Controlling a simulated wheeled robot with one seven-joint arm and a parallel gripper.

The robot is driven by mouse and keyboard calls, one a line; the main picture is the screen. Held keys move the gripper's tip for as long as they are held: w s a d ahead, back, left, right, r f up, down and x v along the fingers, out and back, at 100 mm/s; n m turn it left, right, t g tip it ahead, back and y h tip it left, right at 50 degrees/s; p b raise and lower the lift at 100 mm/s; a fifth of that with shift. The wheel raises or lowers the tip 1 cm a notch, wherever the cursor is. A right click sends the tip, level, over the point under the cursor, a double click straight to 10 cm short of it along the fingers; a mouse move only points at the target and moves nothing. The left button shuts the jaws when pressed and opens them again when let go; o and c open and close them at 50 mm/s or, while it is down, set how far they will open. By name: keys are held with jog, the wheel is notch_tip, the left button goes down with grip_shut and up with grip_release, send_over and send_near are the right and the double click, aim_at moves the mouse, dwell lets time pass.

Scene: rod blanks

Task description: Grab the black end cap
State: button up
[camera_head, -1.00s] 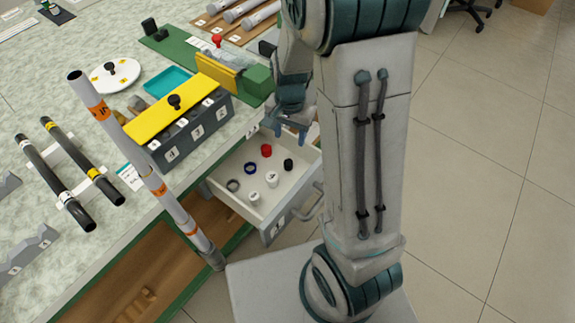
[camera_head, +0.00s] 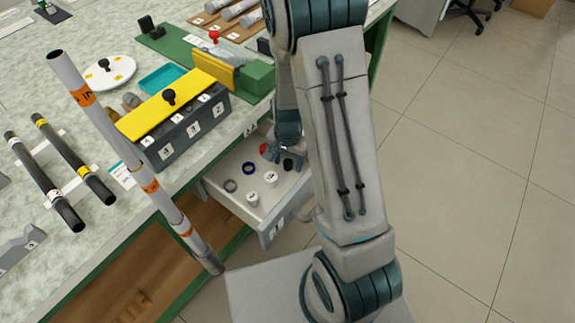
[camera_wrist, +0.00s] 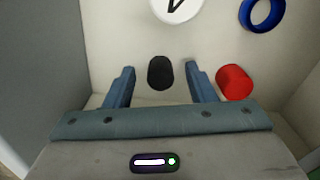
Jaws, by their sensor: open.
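The black end cap (camera_wrist: 160,73) lies on the floor of the open drawer. In the wrist view it is between the two blue fingers of my gripper (camera_wrist: 160,82), with a gap on each side. My gripper is open and empty. In the head view the black cap (camera_head: 288,165) shows just below my gripper (camera_head: 287,150), partly covered by it. How far the fingertips are above the drawer floor is hard to tell.
A red cap (camera_wrist: 235,82) lies close beside the right finger. A white cap (camera_wrist: 178,8) and a blue ring (camera_wrist: 262,14) lie farther off. The grey ring (camera_head: 230,186) is at the left of the drawer (camera_head: 262,212), whose walls stand close around.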

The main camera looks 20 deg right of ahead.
jog(key=shift+c, duration=0.3)
jog(key=c, duration=1)
jog(key=shift+r, duration=0.1)
